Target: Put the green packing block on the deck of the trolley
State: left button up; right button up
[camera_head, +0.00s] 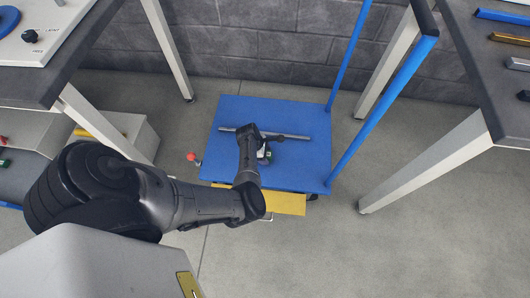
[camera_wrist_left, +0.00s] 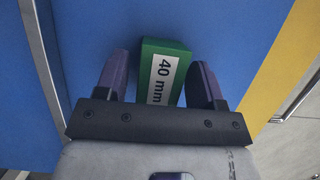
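The green packing block (camera_wrist_left: 165,55) carries a white "40 mm" label and shows between the fingers of my left gripper (camera_wrist_left: 158,85) in the left wrist view. A narrow gap shows on each side of it, so the fingers are apart and not closed on it. The trolley's blue deck (camera_head: 235,112) lies directly behind the block; it appears to rest there, though its underside is hidden. In the head view my left gripper (camera_head: 264,152) is low over the middle of the deck and mostly hides the block. My right gripper is not in view.
A grey bar (camera_head: 295,136) lies across the deck beside the gripper. Blue posts (camera_head: 385,110) rise at the trolley's right, and a yellow strip (camera_head: 287,203) runs along its front.

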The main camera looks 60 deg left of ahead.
pick_arm(q)
jog(key=shift+o, duration=0.4)
jog(key=shift+r, duration=0.15)
jog(key=s+a+r+m+y+p, duration=0.2)
jog(key=s+r+m+p, duration=0.15)
jog(key=r, duration=0.35)
jog(key=s+a+r+m+g+y+p, duration=0.1)
jog(key=s+a+r+m+y+p, duration=0.1)
jog(key=r+m, duration=0.45)
jog(key=s+a+r+m+y+p, duration=0.2)
jog(key=s+r+m+p, duration=0.1)
jog(key=r, duration=0.6)
jog(key=s+d+r+m+h, duration=0.1)
jog(key=s+d+r+m, duration=0.1)
jog(key=d+m, duration=0.3)
jog(key=s+d+r+m+h, duration=0.1)
jog(key=s+d+m, duration=0.4)
jog(key=d, duration=0.8)
jog(key=s+d+r+m+t+h, duration=0.1)
jog(key=s+d+r+m, duration=0.2)
jog(key=d+m, duration=0.4)
jog(key=shift+s+d+r, duration=0.2)
jog(key=shift+d+r, duration=0.25)
jog(key=shift+d, duration=0.45)
